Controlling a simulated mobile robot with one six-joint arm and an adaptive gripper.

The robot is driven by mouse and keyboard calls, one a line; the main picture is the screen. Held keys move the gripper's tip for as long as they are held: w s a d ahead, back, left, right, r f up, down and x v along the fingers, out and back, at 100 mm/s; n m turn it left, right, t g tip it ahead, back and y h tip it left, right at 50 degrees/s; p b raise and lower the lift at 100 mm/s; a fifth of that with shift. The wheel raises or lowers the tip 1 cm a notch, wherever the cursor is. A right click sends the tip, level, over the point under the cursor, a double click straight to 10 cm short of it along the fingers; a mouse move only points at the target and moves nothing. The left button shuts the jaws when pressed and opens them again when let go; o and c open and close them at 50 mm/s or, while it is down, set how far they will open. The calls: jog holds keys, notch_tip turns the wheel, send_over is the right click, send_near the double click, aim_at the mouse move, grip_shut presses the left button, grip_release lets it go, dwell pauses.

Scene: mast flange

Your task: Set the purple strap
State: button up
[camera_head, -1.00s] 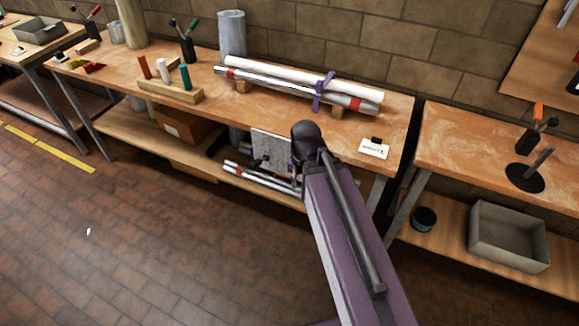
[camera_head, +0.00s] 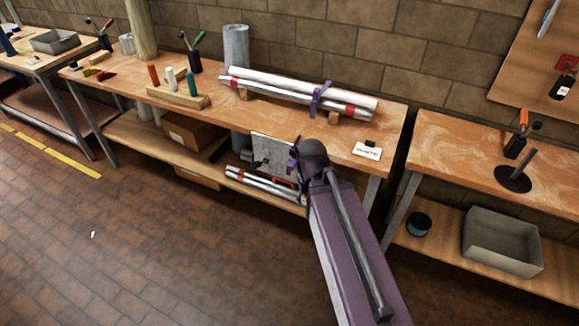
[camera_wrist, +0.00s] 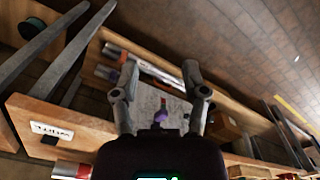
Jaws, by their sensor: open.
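A purple strap (camera_head: 319,99) is wrapped around a bundle of pale pipes (camera_head: 270,92) on the workbench in the head view, its end sticking up. A pale grey plate (camera_head: 270,150) stands upright below the bench front edge. A small purple piece (camera_head: 293,158) shows at the plate's right side; it also shows in the wrist view (camera_wrist: 160,116), in front of the plate (camera_wrist: 150,97). My gripper (camera_wrist: 161,66) is open and empty, its two fingers on either side of the plate in that view.
Pipes with red bands (camera_head: 262,183) lie on the lower shelf below the plate. A wooden block with coloured pegs (camera_head: 178,95) and a white label card (camera_head: 367,151) are on the bench. A grey bin (camera_head: 502,242) sits on the right shelf. The floor in front is clear.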

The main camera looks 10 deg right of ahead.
jog(key=shift+o, duration=1.2)
jog(key=m+t+h+b, duration=0.7)
jog(key=t+h+b, duration=0.6)
jog(key=b, duration=2)
send_near(290, 167)
jog(key=shift+s+a+r+t+y, duration=0.1)
jog(key=shift+s+t+y, duration=0.7)
jog(key=shift+s+y, duration=0.4)
jog(key=x, duration=1.3)
jog(key=shift+w+d, duration=0.25)
jog(key=shift+d, duration=0.05)
